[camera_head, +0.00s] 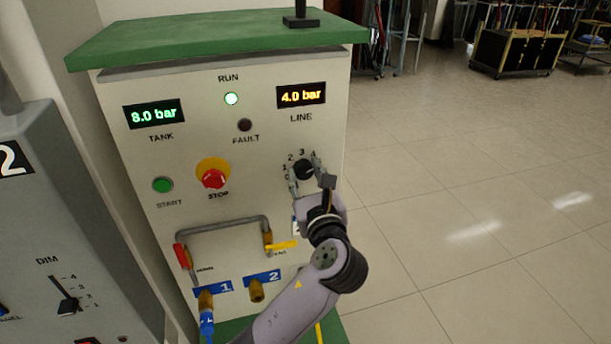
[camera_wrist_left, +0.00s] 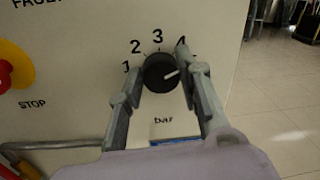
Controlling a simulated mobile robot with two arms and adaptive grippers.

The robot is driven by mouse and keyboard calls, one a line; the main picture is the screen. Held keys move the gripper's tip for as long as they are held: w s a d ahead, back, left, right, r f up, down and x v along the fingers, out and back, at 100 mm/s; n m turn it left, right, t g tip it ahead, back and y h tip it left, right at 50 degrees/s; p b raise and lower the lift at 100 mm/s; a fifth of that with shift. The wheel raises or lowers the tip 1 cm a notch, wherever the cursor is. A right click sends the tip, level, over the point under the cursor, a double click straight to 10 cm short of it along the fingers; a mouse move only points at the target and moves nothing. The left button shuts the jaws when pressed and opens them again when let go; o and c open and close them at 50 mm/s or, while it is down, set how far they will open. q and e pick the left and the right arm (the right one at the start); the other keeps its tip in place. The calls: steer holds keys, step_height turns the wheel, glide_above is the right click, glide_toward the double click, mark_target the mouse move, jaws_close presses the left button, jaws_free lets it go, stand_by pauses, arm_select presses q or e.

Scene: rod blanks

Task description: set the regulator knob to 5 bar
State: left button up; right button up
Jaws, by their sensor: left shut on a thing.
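The regulator knob (camera_head: 303,170) is a round black dial on the cabinet's pale front panel, with printed numbers around it. In the left wrist view the knob (camera_wrist_left: 160,72) has a white pointer mark aimed right and slightly up, just below the 4. My left gripper (camera_head: 307,178) is shut on the knob, one finger on each side; its fingers (camera_wrist_left: 162,85) cover part of the scale, and no 5 can be read. The LINE display (camera_head: 301,94) reads 4.0 bar in orange. My right gripper is not in view.
The TANK display (camera_head: 154,114) reads 8.0 bar. A red STOP button (camera_head: 214,178) and green START button (camera_head: 163,185) are left of the knob. A pipe with a yellow valve handle (camera_head: 284,245) is below. Open tiled floor (camera_head: 470,200) lies to the right.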

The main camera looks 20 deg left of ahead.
arm_select(q)
steer(key=shift+d+f+m, duration=0.1)
steer(key=shift+f+m, duration=0.1)
steer(key=shift+m, duration=1.1)
steer(key=o, duration=1.2)
steer(key=shift+r, duration=0.15)
steer(key=shift+c, duration=0.2)
steer(key=v, duration=1.2)
steer(key=shift+r, duration=0.15)
